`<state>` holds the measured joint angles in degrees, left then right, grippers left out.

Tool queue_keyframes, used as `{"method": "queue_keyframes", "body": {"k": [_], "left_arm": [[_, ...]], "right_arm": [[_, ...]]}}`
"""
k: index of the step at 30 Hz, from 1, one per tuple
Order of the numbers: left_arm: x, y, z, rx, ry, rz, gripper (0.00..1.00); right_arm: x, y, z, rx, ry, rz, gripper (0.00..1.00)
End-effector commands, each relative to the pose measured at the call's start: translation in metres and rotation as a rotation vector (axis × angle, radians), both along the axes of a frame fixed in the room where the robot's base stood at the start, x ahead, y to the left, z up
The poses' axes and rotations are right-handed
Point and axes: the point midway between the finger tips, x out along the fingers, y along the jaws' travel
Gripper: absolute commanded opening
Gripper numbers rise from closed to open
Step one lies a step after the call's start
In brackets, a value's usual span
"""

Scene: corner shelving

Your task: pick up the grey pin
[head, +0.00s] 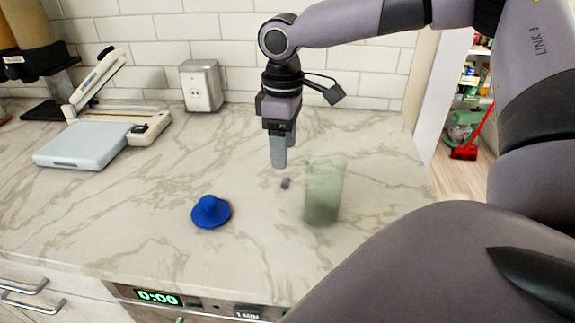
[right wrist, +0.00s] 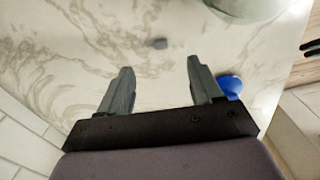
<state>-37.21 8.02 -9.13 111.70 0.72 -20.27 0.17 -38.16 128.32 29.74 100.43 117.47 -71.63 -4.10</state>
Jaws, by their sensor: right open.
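The small grey pin (head: 285,183) lies on the marble counter, just left of a greenish glass. In the right wrist view the pin (right wrist: 159,43) shows on the counter beyond the fingertips, roughly centred between them. My right gripper (head: 280,160) points down above the counter, just behind the pin in the head view. In the right wrist view its two fingers (right wrist: 158,70) are spread wide with nothing between them. The gripper does not touch the pin. My left gripper is not in either view.
The glass (head: 324,190) stands close to the right of the pin. A blue hat-shaped object (head: 211,211) lies to the left. Counter (head: 150,215) around the blue object is clear.

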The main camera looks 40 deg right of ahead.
Motion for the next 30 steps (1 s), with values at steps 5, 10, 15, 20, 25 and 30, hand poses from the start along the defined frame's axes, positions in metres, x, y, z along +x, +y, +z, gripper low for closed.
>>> {"method": "queue_keyframes", "body": {"k": [5,10,15,20,25,30], "left_arm": [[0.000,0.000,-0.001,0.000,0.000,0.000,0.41],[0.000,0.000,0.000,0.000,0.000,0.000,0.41],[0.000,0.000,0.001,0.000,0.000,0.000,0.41],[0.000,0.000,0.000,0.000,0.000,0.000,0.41],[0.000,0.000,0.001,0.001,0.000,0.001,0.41],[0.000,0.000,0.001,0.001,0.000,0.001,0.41]], "right_arm": [[0.000,-0.001,-0.014,-0.001,0.003,-0.001,0.65],[-0.001,-0.003,-0.034,0.000,0.004,-0.001,0.65],[-0.001,-0.005,-0.061,-0.001,0.004,0.000,0.65],[-0.001,-0.004,-0.071,0.000,0.001,0.000,0.65],[0.000,-0.004,-0.072,0.000,0.000,0.000,0.65],[0.000,-0.004,-0.071,0.000,0.000,0.000,0.23]]}}
